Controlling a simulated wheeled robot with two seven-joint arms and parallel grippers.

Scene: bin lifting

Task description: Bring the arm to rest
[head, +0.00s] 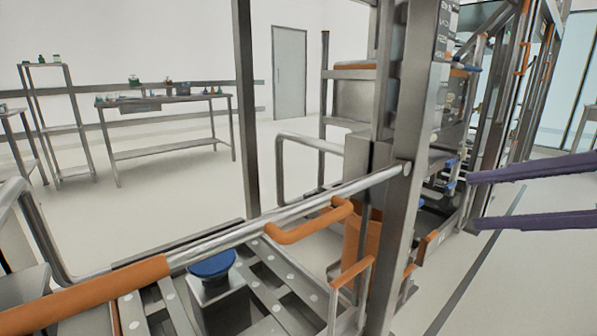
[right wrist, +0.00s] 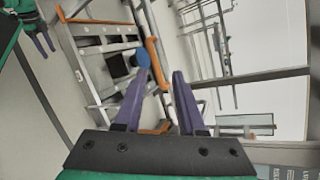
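My right gripper (head: 480,200) comes in from the right edge in the head view, its two purple fingers apart with nothing between them. In the right wrist view the same gripper (right wrist: 162,75) is open and empty. It is in the air to the right of the metal frame (head: 395,190), with no contact that I can see. My left gripper is outside the head view. It shows small at the top left of the right wrist view (right wrist: 44,44), below a green arm part, with its two purple prongs slightly apart and nothing seen between them.
A steel rail with orange grips (head: 310,226) crosses the foreground. A blue round pad (head: 212,265) sits on the slatted metal structure below. Shelving stands behind the upright post. A workbench (head: 165,98) and a rack (head: 58,120) are far left. The floor at lower right is clear.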

